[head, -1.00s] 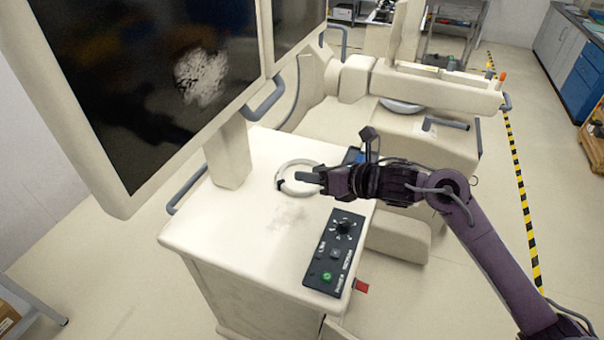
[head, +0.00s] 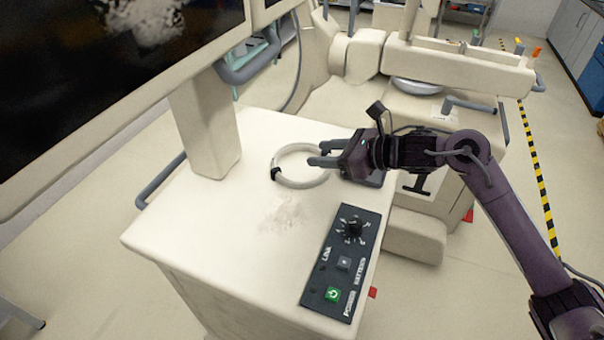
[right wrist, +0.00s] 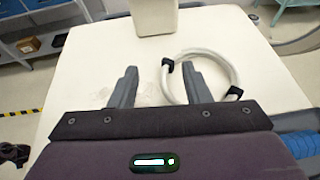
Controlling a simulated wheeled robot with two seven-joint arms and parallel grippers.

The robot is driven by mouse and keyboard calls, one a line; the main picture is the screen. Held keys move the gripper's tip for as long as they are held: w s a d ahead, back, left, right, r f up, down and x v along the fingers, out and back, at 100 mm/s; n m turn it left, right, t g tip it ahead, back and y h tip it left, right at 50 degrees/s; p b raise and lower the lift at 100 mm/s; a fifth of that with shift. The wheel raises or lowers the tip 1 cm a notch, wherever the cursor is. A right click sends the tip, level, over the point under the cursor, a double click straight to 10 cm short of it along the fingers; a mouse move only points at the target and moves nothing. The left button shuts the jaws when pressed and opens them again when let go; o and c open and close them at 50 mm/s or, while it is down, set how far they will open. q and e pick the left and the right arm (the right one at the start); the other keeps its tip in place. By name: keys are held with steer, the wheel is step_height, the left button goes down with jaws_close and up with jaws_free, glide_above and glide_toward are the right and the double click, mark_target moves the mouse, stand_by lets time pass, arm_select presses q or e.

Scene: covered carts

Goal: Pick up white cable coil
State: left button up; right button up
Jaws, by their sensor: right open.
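The white cable coil (head: 300,183), a ring with black ties, lies flat on the top of the white cart (head: 225,215). My right gripper (head: 317,155) comes in from the right, open and empty, with its two fingers over the coil's right side. In the right wrist view the coil (right wrist: 164,86) has its left part between the two open fingers (right wrist: 160,78); the right finger overlaps the inside of the ring. I cannot tell how far the fingertips are above the cart top. My left gripper is not in view.
A black control panel (head: 341,262) with a knob and green button sits at the cart's front right. A monitor (head: 80,75) on a thick post (head: 205,125) stands at the left. Another white machine (head: 455,75) is behind. The cart top left of the panel is clear.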

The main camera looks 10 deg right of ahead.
steer(key=b, duration=0.6)
glide_toward(289, 176)
steer(key=p+x, duration=0.2)
steer(key=x, duration=0.5)
steer(key=shift+a+r, duration=0.1)
steer(key=shift+w+a+f, duration=0.25)
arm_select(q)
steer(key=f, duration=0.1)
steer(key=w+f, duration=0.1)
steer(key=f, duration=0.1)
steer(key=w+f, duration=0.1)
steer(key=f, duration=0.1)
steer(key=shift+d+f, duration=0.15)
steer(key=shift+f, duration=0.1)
arm_select(e)
jaws_close()
